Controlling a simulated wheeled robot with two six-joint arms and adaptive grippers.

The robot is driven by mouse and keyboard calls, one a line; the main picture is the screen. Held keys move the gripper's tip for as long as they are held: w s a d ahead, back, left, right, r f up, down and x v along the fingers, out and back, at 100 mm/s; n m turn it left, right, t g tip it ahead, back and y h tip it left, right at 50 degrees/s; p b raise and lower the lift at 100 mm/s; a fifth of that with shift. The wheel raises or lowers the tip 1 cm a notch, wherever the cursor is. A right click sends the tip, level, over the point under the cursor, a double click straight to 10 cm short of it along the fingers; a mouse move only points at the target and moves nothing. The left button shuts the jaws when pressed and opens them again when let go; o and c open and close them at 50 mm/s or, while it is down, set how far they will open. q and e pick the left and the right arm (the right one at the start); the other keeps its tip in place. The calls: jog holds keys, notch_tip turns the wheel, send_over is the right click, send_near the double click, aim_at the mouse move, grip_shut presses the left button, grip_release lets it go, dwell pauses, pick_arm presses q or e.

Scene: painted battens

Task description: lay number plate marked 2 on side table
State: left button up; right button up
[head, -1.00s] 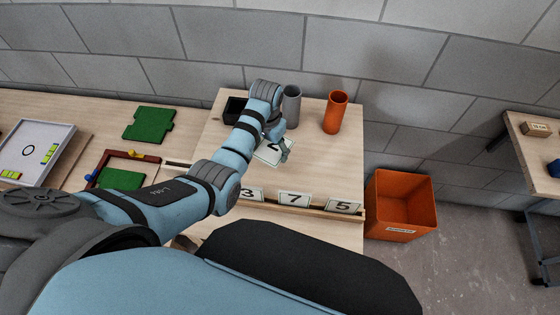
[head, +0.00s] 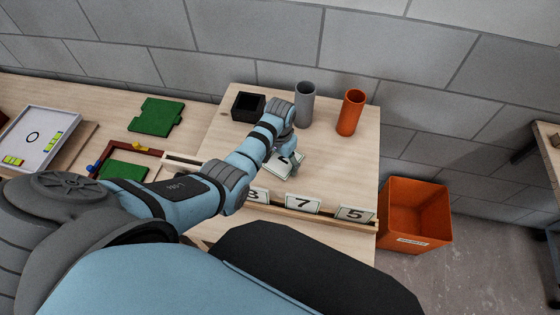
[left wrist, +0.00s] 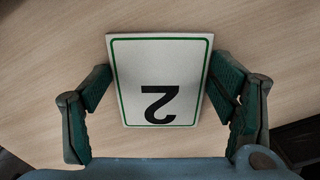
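The number plate marked 2 (left wrist: 160,80) is a white rectangle with a green border and a black 2, upside down in the left wrist view. It also shows in the head view (head: 284,166), partly hidden by my wrist. My left gripper (head: 290,158) has its fingertips against the plate's two opposite side edges, as the left wrist view (left wrist: 161,62) shows. The plate is over the light wood tabletop (head: 335,165); I cannot tell whether it touches it. My right gripper is not in view.
A rack (head: 330,220) at the front edge holds plates 3, 7 (head: 303,203) and 5 (head: 355,214). Behind stand a black box (head: 248,106), a grey cylinder (head: 305,105) and an orange cylinder (head: 351,112). An orange bin (head: 415,215) stands right; another table (head: 548,150) is at far right.

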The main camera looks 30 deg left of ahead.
aim_at(280, 165)
pick_arm(q)
jog(key=shift+o, duration=1.1)
jog(key=shift+s+r, duration=0.1)
jog(key=shift+r, duration=0.35)
notch_tip(280, 165, up, 12)
jog(key=p, duration=0.3)
jog(key=shift+f, duration=0.25)
